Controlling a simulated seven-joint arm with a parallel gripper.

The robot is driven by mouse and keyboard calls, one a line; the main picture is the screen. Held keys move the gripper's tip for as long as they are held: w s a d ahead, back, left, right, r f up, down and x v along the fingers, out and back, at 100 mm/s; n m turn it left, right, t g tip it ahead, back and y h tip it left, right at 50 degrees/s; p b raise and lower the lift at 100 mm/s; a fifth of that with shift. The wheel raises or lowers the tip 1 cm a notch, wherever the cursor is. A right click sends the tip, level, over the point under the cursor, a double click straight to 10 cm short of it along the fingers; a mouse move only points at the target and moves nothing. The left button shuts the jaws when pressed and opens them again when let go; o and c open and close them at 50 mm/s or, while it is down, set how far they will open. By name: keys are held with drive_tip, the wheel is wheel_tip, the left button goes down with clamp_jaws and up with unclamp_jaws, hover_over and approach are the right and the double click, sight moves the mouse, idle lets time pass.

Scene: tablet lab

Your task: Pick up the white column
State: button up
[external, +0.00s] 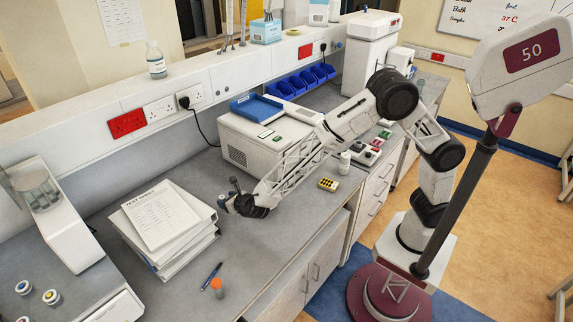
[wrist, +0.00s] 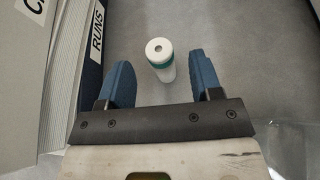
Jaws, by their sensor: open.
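The white column (wrist: 158,52) is a small upright cylinder with a green band and a small hole in its top. In the wrist view it stands on the grey bench, ahead of and between the fingertips of my gripper (wrist: 160,66). The blue fingers are apart, with a gap on each side of the column, and hold nothing. In the external view my gripper (external: 233,203) is low over the bench, just right of the paper stack. The column is too small there to make out clearly beside the gripper.
A stack of binders (external: 167,222) topped with a printed sheet lies close left of my gripper; its "RUNS" spine (wrist: 95,42) shows in the wrist view. A white box machine (external: 262,140) stands behind. An orange-capped vial (external: 216,285) and blue pen (external: 211,275) lie nearer the front edge.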

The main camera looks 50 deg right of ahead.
sight(220, 198)
drive_tip(key=shift+w+f, duration=0.1)
drive_tip(key=shift+w, duration=0.2)
drive_tip(key=shift+x, duration=2.4)
drive_tip(key=c, duration=1)
